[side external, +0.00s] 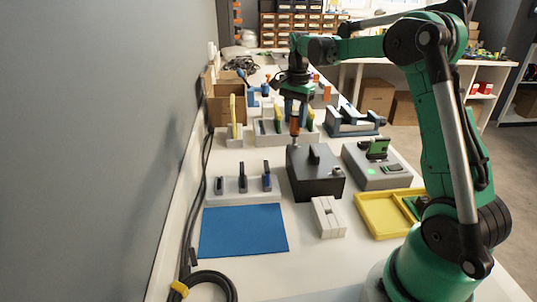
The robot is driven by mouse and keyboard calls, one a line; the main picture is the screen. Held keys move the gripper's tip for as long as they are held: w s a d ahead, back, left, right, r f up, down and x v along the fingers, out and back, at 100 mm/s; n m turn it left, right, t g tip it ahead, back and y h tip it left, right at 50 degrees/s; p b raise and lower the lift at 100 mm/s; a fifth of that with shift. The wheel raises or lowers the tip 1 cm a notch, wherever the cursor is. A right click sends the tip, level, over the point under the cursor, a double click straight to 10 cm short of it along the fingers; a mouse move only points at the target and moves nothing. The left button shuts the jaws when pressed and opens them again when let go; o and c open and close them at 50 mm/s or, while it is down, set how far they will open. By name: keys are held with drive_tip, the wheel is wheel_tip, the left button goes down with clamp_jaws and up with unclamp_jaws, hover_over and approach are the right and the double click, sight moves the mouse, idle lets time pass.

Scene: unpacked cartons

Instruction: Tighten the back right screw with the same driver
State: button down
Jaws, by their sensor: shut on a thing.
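My gripper (295,112) is above the back edge of a black box (316,180) and points down. It is shut on a driver (295,126) with an orange-brown handle, held upright. The driver's lower end meets the box's back left corner in the picture; I cannot tell whether it touches. The box has a black handle (314,155) on its lid. The screws are too small to make out.
A grey device with a green screen (376,168) stands right of the box, with a yellow tray (382,215) in front. A white block (328,217), a blue mat (243,231) and a rack of small tools (243,187) are nearby. A holder with yellow-handled tools (270,139) stands behind.

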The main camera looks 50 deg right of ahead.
drive_tip(key=shift+n, duration=0.6)
drive_tip(key=shift+r, duration=0.1)
drive_tip(key=shift+r, duration=2.2)
